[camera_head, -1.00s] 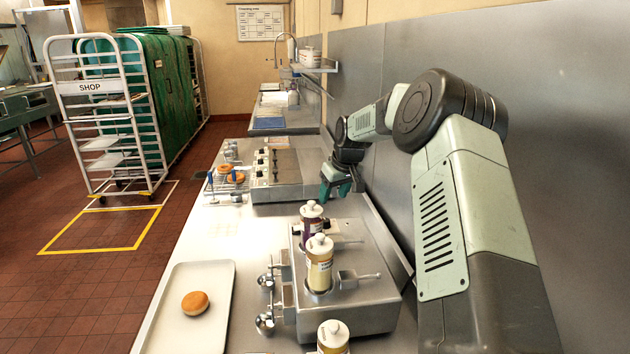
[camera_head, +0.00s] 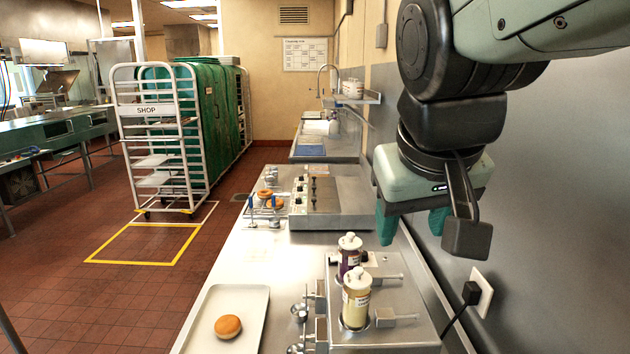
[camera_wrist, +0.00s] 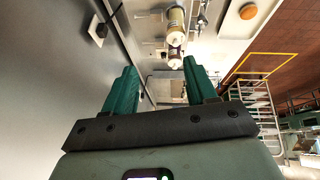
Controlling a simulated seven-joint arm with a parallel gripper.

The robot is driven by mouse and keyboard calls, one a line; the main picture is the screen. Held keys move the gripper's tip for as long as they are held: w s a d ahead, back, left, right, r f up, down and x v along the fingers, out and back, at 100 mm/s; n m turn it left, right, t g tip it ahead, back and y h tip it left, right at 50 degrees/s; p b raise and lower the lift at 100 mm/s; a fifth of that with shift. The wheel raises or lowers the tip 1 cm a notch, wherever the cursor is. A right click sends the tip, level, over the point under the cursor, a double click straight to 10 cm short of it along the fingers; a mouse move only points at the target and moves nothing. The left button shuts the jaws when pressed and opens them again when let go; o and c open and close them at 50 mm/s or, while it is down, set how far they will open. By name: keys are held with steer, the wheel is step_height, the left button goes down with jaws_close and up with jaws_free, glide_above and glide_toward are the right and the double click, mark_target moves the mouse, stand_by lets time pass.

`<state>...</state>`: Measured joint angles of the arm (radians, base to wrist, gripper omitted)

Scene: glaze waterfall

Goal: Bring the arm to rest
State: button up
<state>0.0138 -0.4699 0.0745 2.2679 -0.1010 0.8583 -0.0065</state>
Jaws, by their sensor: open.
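My gripper (camera_head: 412,226) is at the upper right of the head view, above the right side of the counter and near the steel wall. Its two green fingers point down and stand apart with nothing between them. In the wrist view my gripper (camera_wrist: 160,85) shows both green fingers spread, with the counter far beyond them. My arm comes in from the upper right of the head view, and the gripper touches nothing.
Two bottles, one purple (camera_head: 349,255) and one yellow (camera_head: 356,300), stand in a steel unit (camera_head: 392,338) below my gripper. A tray (camera_head: 262,310) holds a bun (camera_head: 228,326). A wall socket (camera_head: 481,292) with a plug is at right. A rack (camera_head: 160,140) stands on the floor.

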steer(key=s+f+m+y, duration=0.1)
steer(key=s+f, duration=0.2)
steer(key=s, duration=0.5)
steer(key=shift+s+f, duration=0.2)
steer(key=shift+s, duration=0.15)
